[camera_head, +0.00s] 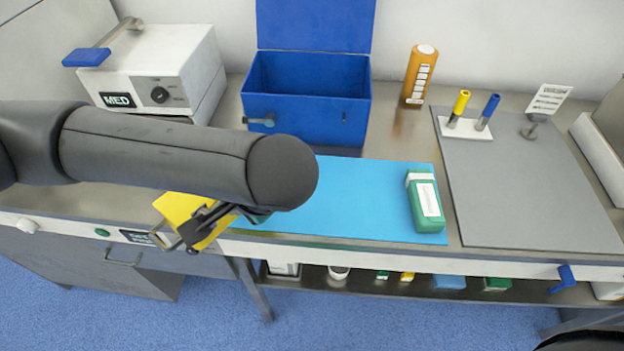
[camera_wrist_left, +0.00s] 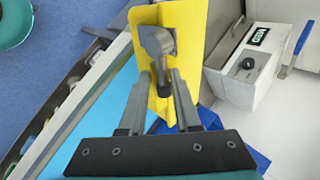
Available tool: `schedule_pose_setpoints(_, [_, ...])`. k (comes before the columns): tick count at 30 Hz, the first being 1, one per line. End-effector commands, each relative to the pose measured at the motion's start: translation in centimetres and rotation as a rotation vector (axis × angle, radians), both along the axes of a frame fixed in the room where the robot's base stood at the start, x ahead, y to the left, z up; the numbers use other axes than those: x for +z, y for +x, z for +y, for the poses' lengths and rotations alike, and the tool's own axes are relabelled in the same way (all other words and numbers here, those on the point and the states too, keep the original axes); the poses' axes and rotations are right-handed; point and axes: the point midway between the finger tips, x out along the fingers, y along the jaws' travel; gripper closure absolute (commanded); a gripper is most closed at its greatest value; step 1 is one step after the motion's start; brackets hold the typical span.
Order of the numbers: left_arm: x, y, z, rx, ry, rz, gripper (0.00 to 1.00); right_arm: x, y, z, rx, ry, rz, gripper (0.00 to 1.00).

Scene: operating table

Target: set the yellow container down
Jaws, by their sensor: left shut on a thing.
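The yellow container (camera_head: 180,207) shows at the left of the blue mat (camera_head: 330,205) in the head view, near the front edge of the counter, partly hidden by my left arm. My left gripper (camera_head: 203,224) is shut on it. In the left wrist view the yellow container (camera_wrist_left: 192,30) stands beyond the fingers of my left gripper (camera_wrist_left: 160,82), with a grey round-ended piece between them. I cannot tell whether the container touches the counter. My right gripper is not in view.
A green container (camera_head: 425,203) lies on the mat's right end. Behind are an open blue box (camera_head: 307,105), an orange bottle (camera_head: 418,75) and a white MED unit (camera_head: 158,65). A grey board (camera_head: 530,195) is at right. The mat's middle is clear.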

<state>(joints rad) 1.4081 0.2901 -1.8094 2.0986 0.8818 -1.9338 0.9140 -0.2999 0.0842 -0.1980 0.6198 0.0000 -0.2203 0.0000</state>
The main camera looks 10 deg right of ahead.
Motion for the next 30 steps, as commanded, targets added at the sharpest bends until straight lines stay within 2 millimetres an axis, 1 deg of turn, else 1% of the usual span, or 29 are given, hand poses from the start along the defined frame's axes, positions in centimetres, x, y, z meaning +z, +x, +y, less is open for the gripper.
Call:
schedule_pose_setpoints(1, [0.9, 0.2, -0.7, -0.066, -0.002, -0.005, 1.00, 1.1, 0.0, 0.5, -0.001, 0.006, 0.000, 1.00])
schedule_pose_setpoints(5, [2.0, 0.9, -2.2, -0.234, 0.000, -0.019, 1.00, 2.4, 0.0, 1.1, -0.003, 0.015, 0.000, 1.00])
schedule_pose_setpoints(9, [3.3, 1.8, -3.4, -0.395, -0.001, -0.033, 1.00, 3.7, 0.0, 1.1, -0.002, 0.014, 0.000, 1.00])
schedule_pose_setpoints(16, [5.8, 3.3, -4.7, -0.626, -0.005, -0.057, 1.00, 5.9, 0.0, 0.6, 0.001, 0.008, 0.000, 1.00])
schedule_pose_setpoints(22, [8.3, 4.9, -5.0, -0.802, -0.011, -0.077, 1.00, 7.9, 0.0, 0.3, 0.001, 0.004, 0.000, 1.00])
schedule_pose_setpoints(27, [10.4, 6.2, -4.7, -0.921, -0.016, -0.093, 1.00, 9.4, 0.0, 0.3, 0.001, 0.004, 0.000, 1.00])
schedule_pose_setpoints(30, [11.3, 6.8, -4.4, -0.970, -0.018, -0.101, 1.00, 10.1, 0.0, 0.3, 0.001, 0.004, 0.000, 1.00])
